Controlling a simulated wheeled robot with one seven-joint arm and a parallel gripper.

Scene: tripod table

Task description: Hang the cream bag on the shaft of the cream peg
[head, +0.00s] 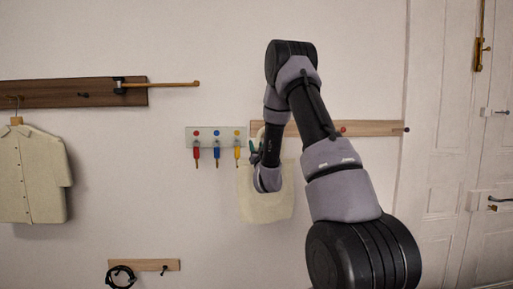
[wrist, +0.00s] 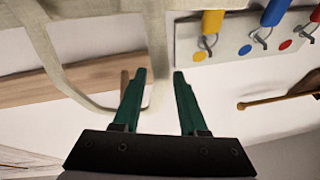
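The cream bag (head: 266,207) is upright against the wall, below the left end of the wooden rail, partly hidden by my arm. In the wrist view its pale strap (wrist: 42,45) loops down at the left, and another strap part (wrist: 157,55) comes down by the fingertips. My gripper (wrist: 159,74) has its two green fingers apart, with the strap close to or between the tips; I see no grip on it. In the head view my gripper (head: 256,150) is mostly hidden at the bag's top. I cannot make out the cream peg or whether the strap is on it.
The wooden rail (head: 375,129) carries a red peg (head: 342,129) and a dark peg (head: 406,129). Left of the bag is a key panel (head: 205,132) with red, blue and yellow keys. A shirt (head: 30,175) hangs at the far left. A door (head: 455,150) is at the right.

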